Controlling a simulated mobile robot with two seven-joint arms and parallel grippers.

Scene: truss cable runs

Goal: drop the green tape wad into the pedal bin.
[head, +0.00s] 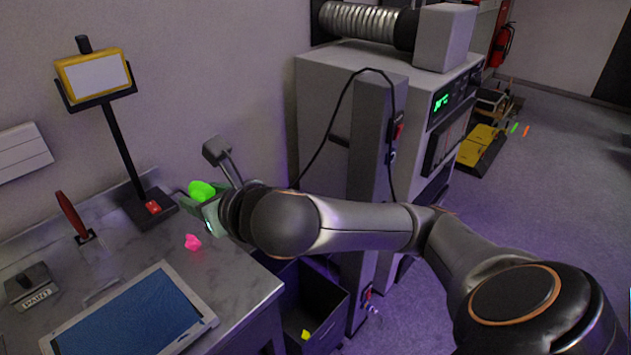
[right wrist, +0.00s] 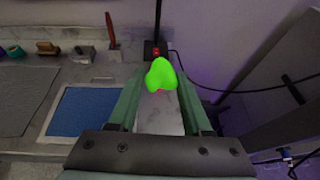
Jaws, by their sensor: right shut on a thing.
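The bright green tape wad (head: 201,191) is held up between the fingertips of my right gripper (head: 197,198), above the back right part of the counter. In the right wrist view the wad (right wrist: 160,75) sits at the fingertips, between the two green fingers. A dark, box-shaped bin (head: 332,312), which looks like the pedal bin, stands on the floor just right of the counter. Its top looks open and a small yellow piece (head: 306,335) shows in it. My arm hides part of its back edge. The gripper is left of the bin and higher. My left gripper is not in view.
A pink wad (head: 192,242) lies on the counter (head: 232,282) below the gripper. A yellow display on a stand (head: 95,77), a red-handled tool (head: 70,214) and a blue-screened tablet (head: 135,312) are left. A grey machine (head: 320,95) with a hanging cable stands behind the bin.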

